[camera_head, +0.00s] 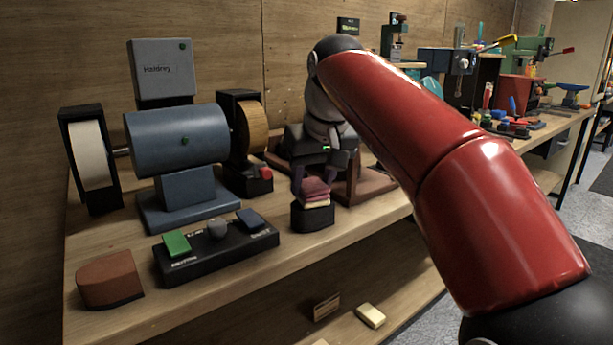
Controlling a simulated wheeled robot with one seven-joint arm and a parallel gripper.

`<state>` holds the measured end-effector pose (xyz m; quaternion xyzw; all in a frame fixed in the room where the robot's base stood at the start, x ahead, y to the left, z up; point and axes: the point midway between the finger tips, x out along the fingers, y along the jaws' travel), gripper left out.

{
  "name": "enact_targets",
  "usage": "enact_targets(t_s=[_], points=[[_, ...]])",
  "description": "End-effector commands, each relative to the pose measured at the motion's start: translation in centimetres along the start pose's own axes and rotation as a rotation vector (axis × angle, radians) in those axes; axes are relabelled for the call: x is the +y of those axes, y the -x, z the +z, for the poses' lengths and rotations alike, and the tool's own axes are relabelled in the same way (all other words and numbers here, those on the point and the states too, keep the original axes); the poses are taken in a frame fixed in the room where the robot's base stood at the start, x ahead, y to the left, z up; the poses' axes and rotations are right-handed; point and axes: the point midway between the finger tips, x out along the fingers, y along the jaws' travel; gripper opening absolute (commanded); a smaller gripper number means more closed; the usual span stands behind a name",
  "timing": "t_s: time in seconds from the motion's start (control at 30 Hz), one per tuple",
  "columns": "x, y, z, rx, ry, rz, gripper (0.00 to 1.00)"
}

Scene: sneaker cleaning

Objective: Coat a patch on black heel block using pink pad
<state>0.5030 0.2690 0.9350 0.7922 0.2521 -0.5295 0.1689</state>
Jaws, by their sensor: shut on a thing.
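The black heel block (313,216) stands on the wooden bench near its front edge, right of the control box. The pink pad (315,187), dark pink above with a paler layer beneath, is directly over the block's top and looks to be touching it. My gripper (318,178) points down at the pad, with its dark fingers shut on it. The block's top face is mostly hidden under the pad, so I cannot see any coating there. My red arm reaches in from the lower right.
A blue grinder (177,140) with wheels stands behind left. A black control box (215,247) with green and blue buttons lies in front of it. A reddish-brown block (110,280) sits at the left front. A wooden stand (370,182) is close behind my gripper.

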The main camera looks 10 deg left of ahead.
Motion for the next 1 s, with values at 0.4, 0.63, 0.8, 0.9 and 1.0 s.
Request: enact_targets(t_s=[0.4, 0.63, 0.8, 0.9, 1.0], points=[[2.9, -0.5, -0.6, 0.0, -0.002, 0.0, 0.19], [2.2, -0.4, -0.5, 0.0, 0.001, -0.001, 0.19], [0.8, -0.3, -0.1, -0.001, 0.002, -0.001, 0.19], [0.0, -0.3, 0.1, -0.001, 0.002, -0.001, 0.19], [-0.4, -0.4, 0.2, -0.002, 0.001, -0.002, 0.19]])
